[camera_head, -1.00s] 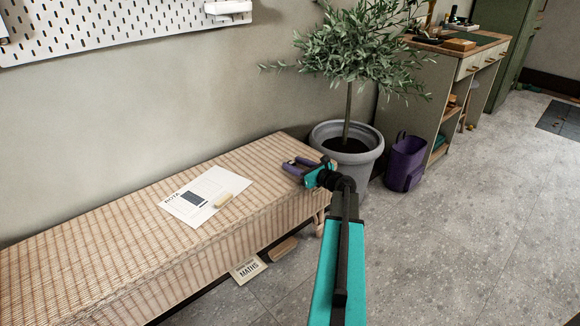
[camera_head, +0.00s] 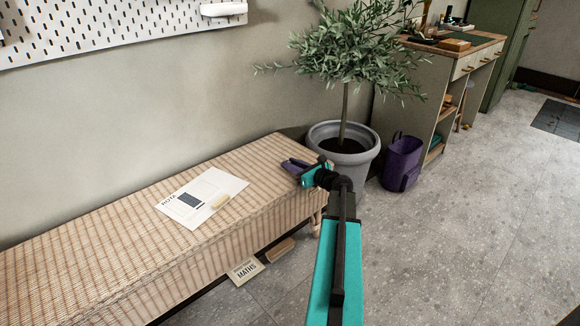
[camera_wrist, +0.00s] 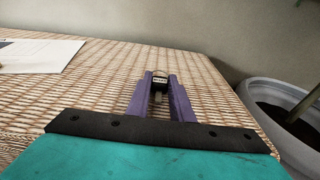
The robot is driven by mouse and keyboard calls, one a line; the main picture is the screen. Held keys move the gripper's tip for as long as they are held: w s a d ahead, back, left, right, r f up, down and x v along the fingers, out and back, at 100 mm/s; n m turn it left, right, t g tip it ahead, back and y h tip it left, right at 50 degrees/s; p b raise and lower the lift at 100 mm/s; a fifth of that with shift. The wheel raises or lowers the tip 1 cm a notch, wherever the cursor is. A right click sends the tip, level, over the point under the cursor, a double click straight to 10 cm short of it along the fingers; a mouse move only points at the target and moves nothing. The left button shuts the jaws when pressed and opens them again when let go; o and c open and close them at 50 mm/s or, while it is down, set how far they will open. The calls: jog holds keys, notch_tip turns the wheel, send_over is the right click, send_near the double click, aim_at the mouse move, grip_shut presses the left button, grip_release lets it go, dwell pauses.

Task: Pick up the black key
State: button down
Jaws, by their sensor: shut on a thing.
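My gripper (camera_head: 293,165) is at the right end of the woven bench, low over its top. In the wrist view its two purple fingers (camera_wrist: 161,88) are closed on the black key (camera_wrist: 159,82). The key is a small dark piece with a pale marking, between the fingertips. Its lower part is partly hidden by the fingers. I cannot tell whether the key still touches the bench. In the head view the key is too small to make out.
The woven bench (camera_head: 110,238) bears a paper sheet (camera_head: 222,181) and a small yellowish block (camera_head: 220,202). A grey plant pot (camera_head: 357,170) stands just right of my gripper. A purple bin (camera_head: 402,163) stands beyond it. A booklet (camera_head: 246,270) lies on the floor below.

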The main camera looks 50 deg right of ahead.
jog(key=shift+r+p, duration=0.45)
jog(key=shift+r, duration=0.4)
jog(key=shift+r+p, duration=0.55)
jog(key=shift+r, duration=0.3)
jog(key=s+a+p, duration=0.1)
jog(key=s+a, duration=0.1)
jog(key=a, duration=0.1)
jog(key=s+a+p, duration=0.1)
jog(key=s+a, duration=0.2)
jog(key=s+a+r+p, duration=0.1)
jog(key=s+a+p, duration=0.1)
jog(key=s+a, duration=0.1)
jog(key=s+a+p, duration=0.1)
jog(key=p, duration=0.2)
jog(key=shift+a+r+p, duration=0.15)
jog(key=shift+a+p, duration=0.05)
jog(key=shift+p, duration=0.1)
jog(key=shift+s+a+p, duration=0.1)
jog(key=shift+s+p, duration=0.05)
jog(key=shift+p, duration=0.25)
jog(key=s+a+p, duration=0.1)
jog(key=p, duration=0.3)
jog(key=shift+a, duration=0.1)
jog(key=shift+s+a+p, duration=0.15)
jog(key=shift+p, duration=0.3)
